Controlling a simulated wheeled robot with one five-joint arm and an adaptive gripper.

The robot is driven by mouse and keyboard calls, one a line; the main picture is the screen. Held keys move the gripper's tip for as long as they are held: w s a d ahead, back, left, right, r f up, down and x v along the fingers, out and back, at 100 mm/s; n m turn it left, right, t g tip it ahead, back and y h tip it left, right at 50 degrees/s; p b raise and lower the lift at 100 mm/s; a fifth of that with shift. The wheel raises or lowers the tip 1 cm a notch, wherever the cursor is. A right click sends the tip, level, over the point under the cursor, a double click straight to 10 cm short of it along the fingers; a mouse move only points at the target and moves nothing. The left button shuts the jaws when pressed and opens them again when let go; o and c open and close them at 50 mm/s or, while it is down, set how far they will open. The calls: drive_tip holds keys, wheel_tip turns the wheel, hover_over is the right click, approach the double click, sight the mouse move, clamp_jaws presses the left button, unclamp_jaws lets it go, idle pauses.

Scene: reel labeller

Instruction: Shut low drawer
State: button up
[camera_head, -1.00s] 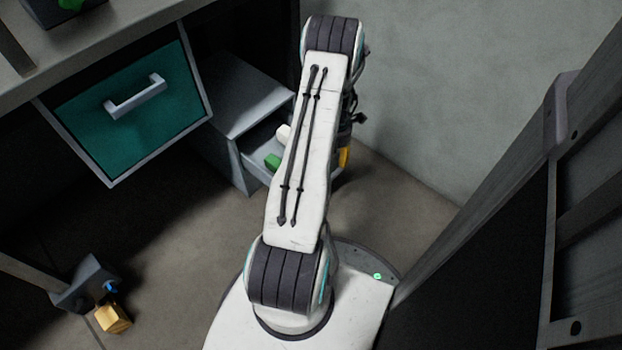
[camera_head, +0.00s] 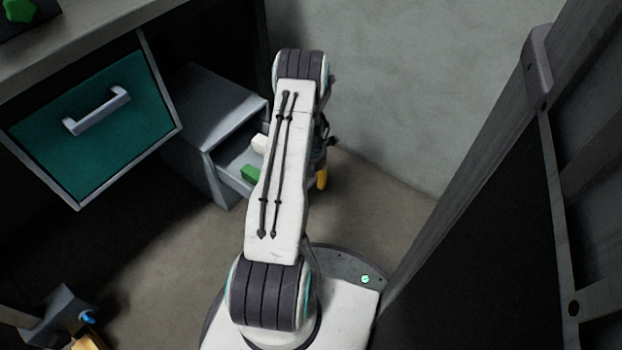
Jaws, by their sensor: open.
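The low drawer (camera_head: 232,177) is a grey drawer in a low grey cabinet (camera_head: 210,105), and it stands open. A green block (camera_head: 250,173) and a white piece (camera_head: 260,143) lie in it. My arm crosses in front and hides the drawer's right part and front. My gripper (camera_head: 320,155) is mostly hidden behind the arm's far end, close to the drawer; only dark parts show at the right edge. It is open. I cannot tell whether it touches the drawer. A yellow piece (camera_head: 322,178) shows beside it; what it belongs to is unclear.
A teal drawer front (camera_head: 90,135) with a pale handle (camera_head: 97,111) hangs under the worktop (camera_head: 90,42) at left. A dark grey frame (camera_head: 480,170) stands close at right. A grey-and-yellow object (camera_head: 65,318) sits lower left. Floor (camera_head: 385,200) between drawer and frame is clear.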

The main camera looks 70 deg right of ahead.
drive_tip(key=shift+c, duration=0.5)
clamp_jaws()
